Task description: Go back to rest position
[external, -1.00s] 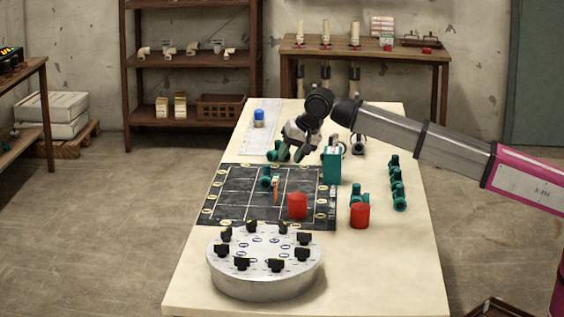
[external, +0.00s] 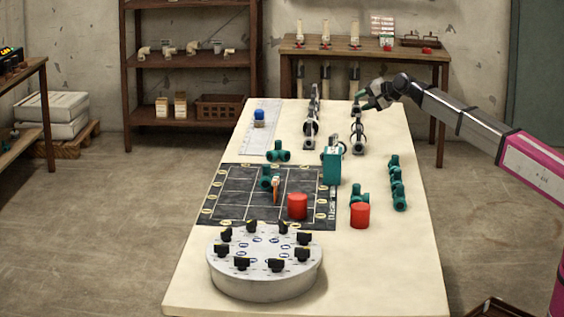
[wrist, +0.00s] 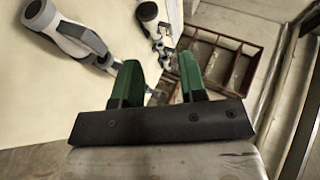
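My gripper (external: 366,98) is above the back right part of the long pale table (external: 400,270), with the arm coming in from the right. In the wrist view its two green fingers (wrist: 158,85) stand apart with nothing between them. Beyond the fingertips the wrist view shows the table edge and a brown compartment tray (wrist: 235,65). Grey and black clamp-like fixtures (external: 357,135) stand on the table below and left of the gripper, apart from it.
A black gridded board (external: 240,205) holds a red cylinder (external: 298,206) and a green fitting (external: 266,178). Also on the table are a round grey carousel (external: 265,275), a teal block (external: 332,166), another red cylinder (external: 360,215) and several green fittings (external: 398,185). A workbench (external: 425,55) stands behind.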

